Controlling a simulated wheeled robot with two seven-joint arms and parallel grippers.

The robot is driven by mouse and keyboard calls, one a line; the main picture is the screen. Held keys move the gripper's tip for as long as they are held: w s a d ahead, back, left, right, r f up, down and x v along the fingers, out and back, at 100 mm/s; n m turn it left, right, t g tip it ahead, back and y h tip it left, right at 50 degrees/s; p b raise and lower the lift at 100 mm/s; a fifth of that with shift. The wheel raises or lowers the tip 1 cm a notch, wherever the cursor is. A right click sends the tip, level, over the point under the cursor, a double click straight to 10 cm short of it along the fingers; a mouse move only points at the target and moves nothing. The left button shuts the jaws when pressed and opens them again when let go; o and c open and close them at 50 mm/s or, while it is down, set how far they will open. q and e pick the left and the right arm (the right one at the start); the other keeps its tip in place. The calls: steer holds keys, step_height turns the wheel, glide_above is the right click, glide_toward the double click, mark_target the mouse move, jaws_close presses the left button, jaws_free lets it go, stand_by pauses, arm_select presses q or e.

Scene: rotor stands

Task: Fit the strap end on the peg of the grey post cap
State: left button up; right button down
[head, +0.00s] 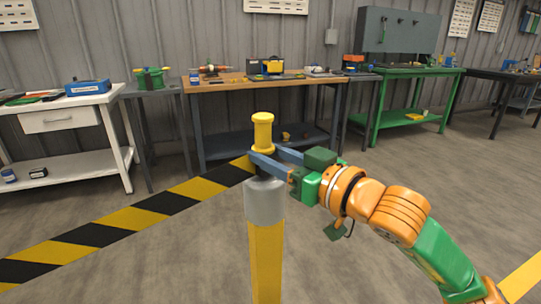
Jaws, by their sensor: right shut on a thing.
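The grey post cap (265,203) sits on top of an upright yellow post (266,262) in the middle of the head view. A short dark part, seemingly its peg, shows between the cap and my fingers. My right gripper (264,157) comes in from the right and is shut on a yellow spool-shaped piece with a flanged top (263,131), seemingly the strap end. The piece is upright, in line above the cap. The fingers hide its lower part, so I cannot tell whether it touches the peg. No strap shows. My left gripper is out of view.
Behind stand a white table (62,121), a wooden-topped workbench (222,86) with tools and a green bench (405,72). A black-and-yellow floor stripe (130,217) runs left of the post. The floor around the post is clear.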

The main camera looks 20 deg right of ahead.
steer(key=shift+f, duration=0.1)
steer(key=shift+c, duration=1.8)
jaws_free()
